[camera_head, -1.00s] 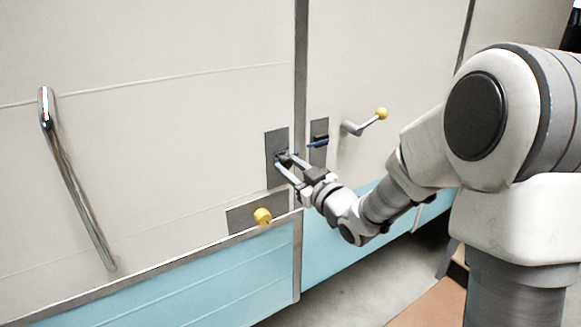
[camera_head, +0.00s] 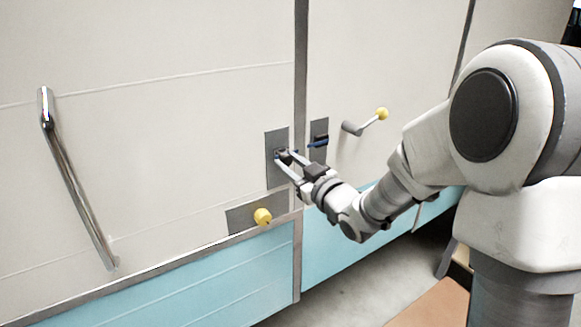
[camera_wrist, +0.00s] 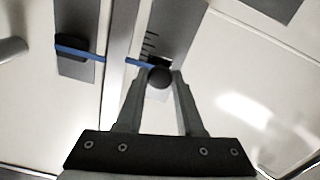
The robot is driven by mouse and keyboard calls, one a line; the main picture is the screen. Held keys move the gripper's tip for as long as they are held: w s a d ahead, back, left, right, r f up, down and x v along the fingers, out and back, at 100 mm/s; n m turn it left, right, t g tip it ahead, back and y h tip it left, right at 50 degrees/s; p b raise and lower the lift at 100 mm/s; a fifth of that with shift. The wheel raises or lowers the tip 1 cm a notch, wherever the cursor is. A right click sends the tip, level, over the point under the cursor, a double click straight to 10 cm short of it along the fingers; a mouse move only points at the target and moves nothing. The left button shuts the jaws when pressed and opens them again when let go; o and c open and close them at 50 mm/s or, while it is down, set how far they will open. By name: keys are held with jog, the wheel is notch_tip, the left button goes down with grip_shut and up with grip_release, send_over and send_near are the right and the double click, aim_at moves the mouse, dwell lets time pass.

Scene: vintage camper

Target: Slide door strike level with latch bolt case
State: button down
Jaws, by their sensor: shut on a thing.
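The door strike (camera_wrist: 158,66) is a small dark block with a round black knob on a grey plate (camera_head: 276,172) left of the door seam. A blue line marks it. My gripper (camera_head: 285,156) is shut on the knob; its two fingers flank it in the wrist view (camera_wrist: 160,78). The latch bolt case (camera_head: 320,139) is a dark box on a grey plate right of the seam, with a blue bar. It shows at the left of the wrist view (camera_wrist: 72,46). There the two blue lines run nearly in line, with a small offset apparent.
A yellow knob (camera_head: 262,216) on a grey plate sits below the strike. A lever with a yellow ball (camera_head: 381,114) is right of the latch case. A long chrome handle (camera_head: 75,180) is at far left. Dark scale marks (camera_wrist: 150,45) line the strike's plate.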

jog(key=shift+r, duration=0.65)
jog(key=shift+w, duration=0.1)
jog(key=c, duration=0.5)
grip_release()
jog(key=shift+c, duration=0.2)
jog(key=b+v, duration=0.7)
jog(key=v, duration=1)
jog(key=shift+s, duration=0.25)
jog(key=shift+d, duration=0.15)
